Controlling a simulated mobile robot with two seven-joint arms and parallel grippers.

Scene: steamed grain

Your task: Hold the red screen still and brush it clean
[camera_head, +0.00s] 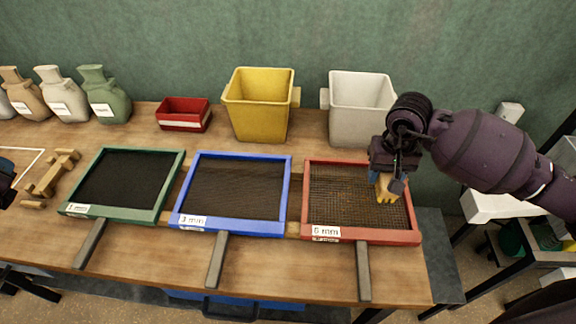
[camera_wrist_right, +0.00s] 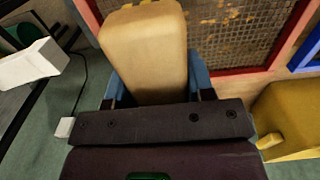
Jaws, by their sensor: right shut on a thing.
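The red screen (camera_head: 385,235) lies on the table at the right of three framed screens, its dark handle toward the front edge. Its mesh looks brown and speckled in the right wrist view, where its red frame (camera_wrist_right: 245,70) also shows. My right gripper (camera_head: 388,176) is shut on a tan wooden brush (camera_head: 386,192), held over the right part of the red screen. The brush (camera_wrist_right: 145,45) sits between the blue fingers; its bristles are hidden, so contact with the mesh cannot be told. Only a dark piece of my left gripper (camera_head: 5,174) shows at the left edge, away from the red screen.
A blue screen (camera_head: 286,195) and a green screen (camera_head: 172,182) lie to the left. Behind stand a yellow bin (camera_head: 260,115), a white bin (camera_head: 358,120), a red tray (camera_head: 183,124) and several sacks (camera_head: 107,95). A wooden object (camera_head: 55,172) lies far left.

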